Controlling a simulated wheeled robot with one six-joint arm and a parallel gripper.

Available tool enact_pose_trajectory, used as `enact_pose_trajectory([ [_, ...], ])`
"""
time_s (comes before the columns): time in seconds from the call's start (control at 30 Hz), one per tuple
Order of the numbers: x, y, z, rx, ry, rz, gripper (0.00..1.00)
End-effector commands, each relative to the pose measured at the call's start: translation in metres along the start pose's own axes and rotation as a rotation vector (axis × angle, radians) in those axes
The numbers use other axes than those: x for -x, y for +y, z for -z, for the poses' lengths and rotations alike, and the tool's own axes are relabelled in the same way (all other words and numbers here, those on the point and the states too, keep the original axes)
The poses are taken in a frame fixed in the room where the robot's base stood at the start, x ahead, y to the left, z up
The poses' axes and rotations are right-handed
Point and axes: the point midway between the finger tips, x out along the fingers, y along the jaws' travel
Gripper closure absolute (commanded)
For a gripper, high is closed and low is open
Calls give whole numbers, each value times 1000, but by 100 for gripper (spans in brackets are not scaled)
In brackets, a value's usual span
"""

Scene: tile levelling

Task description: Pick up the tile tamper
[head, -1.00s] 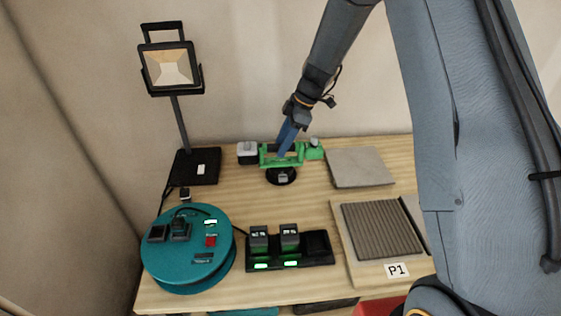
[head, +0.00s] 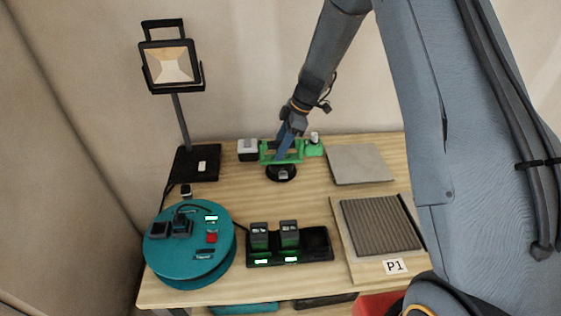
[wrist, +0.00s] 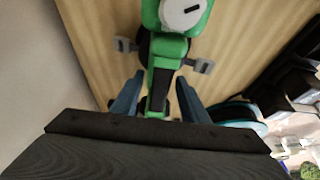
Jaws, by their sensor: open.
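The tile tamper is a green tool (head: 294,157) with a black round base, standing near the back of the table. It also shows in the wrist view as a green body with a dark grip and a white round knob (wrist: 178,42). My gripper (head: 284,152) comes down on the tamper from above. In the wrist view, my gripper's two blue fingers (wrist: 158,92) are apart, one on each side of the dark grip. I cannot tell whether either finger touches it. The tamper's lower part is partly hidden in both views.
A black work lamp (head: 192,164) stands at the back left. A teal cable reel (head: 175,262) and a black charger (head: 318,246) with two batteries are in front. A grey tile (head: 360,164) lies at the right, behind a ribbed tile (head: 380,226) by the P1 label.

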Motion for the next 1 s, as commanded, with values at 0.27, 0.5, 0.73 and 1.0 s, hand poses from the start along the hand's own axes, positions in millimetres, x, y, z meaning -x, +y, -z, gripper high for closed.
enact_pose_trajectory([
  [0.27, -2, 0, -1, 0, 0, 0, 59],
  [0.5, -2, 0, -1, 0, 0, 0, 59],
  [0.73, -2, 0, -1, 0, 0, 0, 75],
  [1.0, -1, 1, 0, 1, 1, -2, 100],
])
